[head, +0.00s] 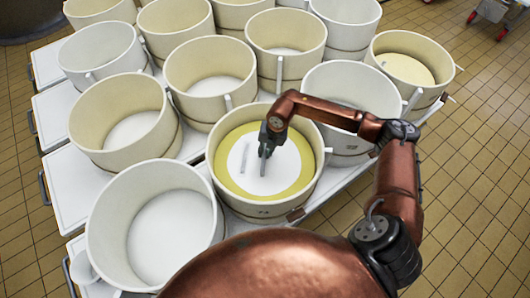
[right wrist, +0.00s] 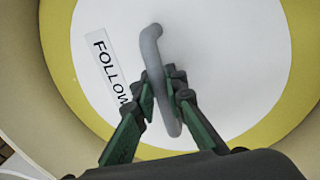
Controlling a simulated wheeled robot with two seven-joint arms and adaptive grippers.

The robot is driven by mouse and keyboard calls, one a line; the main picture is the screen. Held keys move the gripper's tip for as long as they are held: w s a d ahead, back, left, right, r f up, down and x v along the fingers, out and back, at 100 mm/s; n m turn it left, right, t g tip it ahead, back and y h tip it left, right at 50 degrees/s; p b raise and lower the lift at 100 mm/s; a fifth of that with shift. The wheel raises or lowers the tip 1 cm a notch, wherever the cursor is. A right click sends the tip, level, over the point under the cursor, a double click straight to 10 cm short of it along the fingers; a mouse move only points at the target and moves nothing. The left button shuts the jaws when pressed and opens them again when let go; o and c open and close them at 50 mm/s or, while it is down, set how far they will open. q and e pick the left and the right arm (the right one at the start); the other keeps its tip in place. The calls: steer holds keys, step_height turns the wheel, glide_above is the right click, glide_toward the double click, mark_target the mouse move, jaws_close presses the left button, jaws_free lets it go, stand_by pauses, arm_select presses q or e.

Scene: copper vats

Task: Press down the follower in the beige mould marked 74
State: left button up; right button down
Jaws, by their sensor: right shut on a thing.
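The beige mould (head: 264,212) with a mark that looks like 74 on its front wall stands in the front row. Inside it the follower (head: 283,170), a round white disc, lies within a yellow ring (head: 228,180). A label reading "FOLLOW", partly hidden, shows on the follower (right wrist: 225,60) in the right wrist view. A grey bent handle (right wrist: 152,50) rises from the disc. My right gripper (head: 265,148) reaches down into the mould and is shut on this handle. The fingers hide part of the handle and label. My left gripper is not in view.
Other white and beige moulds crowd around, including an empty one (head: 150,225) at front left and a beige one (head: 409,65) with yellow contents at back right. They stand on white tables (head: 72,178). Tiled floor (head: 470,200) is open on the right.

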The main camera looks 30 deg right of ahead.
mark_target(271, 159)
steer(key=shift+s+f+p, duration=0.25)
steer(key=shift+p, duration=0.05)
stand_by(0.5)
steer(key=c, duration=2.2)
jaws_free()
steer(key=shift+w, duration=0.1)
steer(key=o, duration=0.3)
steer(key=shift+r, duration=0.1)
steer(key=shift+w+r, duration=0.1)
steer(key=r, duration=0.4)
steer(key=s+d+r, duration=0.1)
steer(key=r, duration=0.2)
steer(key=d+r, duration=0.1)
steer(key=r, duration=0.3)
steer(key=shift+s+r, duration=0.15)
steer(key=shift+r, duration=0.2)
